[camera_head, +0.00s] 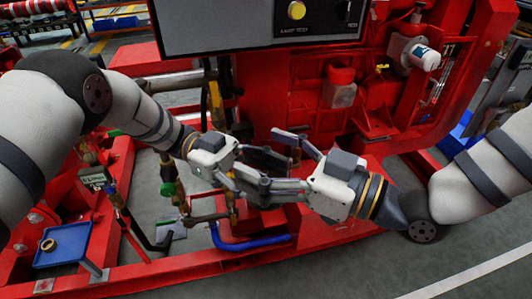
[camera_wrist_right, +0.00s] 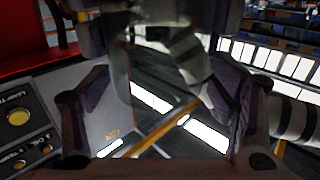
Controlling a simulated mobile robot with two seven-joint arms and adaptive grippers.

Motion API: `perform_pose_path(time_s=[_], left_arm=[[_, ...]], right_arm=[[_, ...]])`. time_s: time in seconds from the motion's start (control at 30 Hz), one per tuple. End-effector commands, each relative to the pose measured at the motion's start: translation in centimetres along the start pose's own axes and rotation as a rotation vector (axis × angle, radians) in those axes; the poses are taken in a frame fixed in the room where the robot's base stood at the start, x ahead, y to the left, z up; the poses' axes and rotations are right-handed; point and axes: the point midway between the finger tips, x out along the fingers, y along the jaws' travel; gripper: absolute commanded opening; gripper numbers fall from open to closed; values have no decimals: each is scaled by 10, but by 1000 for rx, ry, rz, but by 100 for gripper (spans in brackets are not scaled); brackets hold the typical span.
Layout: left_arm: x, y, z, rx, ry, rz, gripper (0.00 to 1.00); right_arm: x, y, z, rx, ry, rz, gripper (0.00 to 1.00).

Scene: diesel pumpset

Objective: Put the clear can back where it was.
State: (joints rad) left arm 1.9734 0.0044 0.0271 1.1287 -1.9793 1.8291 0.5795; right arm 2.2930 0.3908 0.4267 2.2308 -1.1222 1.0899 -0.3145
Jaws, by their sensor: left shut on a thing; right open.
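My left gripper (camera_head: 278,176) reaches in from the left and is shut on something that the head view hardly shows. My right gripper (camera_head: 263,163) comes from the right, open, its fingers overlapping the left gripper's fingers. In the right wrist view my right gripper (camera_wrist_right: 158,108) has its fingers spread wide. A faint see-through shape, apparently the clear can (camera_wrist_right: 150,88), stands between them, with my left gripper behind its top. I cannot tell whether the right fingers touch it.
The control panel (camera_head: 260,22) overhangs the grippers at the back. A blue tray (camera_head: 75,236) with a brass ring (camera_head: 48,245) is at the lower left. A white cylinder (camera_head: 425,57) sticks out at upper right. Red frame, valves and a blue hose (camera_head: 250,243) lie below the grippers.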

Motion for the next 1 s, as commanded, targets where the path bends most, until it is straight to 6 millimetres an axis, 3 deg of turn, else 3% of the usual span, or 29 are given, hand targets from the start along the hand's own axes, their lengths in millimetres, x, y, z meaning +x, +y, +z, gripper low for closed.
perform_pose_path(time_s=[0.27, 0.5, 0.57, 0.6, 0.67, 1.0], left_arm=[[0, 0, -1, 1, 0, 0, 16], [0, 0, -1, 1, 1, 0, 16], [0, 0, -1, 1, 0, 0, 16], [0, 0, -1, 1, 0, 0, 63], [0, 0, -1, 1, 0, -1, 77], [-3, 0, 0, 1, 0, -1, 78]], right_arm=[[2, 0, 0, 1, 0, 1, 79], [2, 0, 0, 1, 0, -1, 24], [2, -1, 0, 1, 0, -1, 21], [2, -1, -1, 0, 1, -2, 21], [2, -1, -1, 0, 1, -2, 21], [2, 0, 0, 0, 1, 0, 21]])
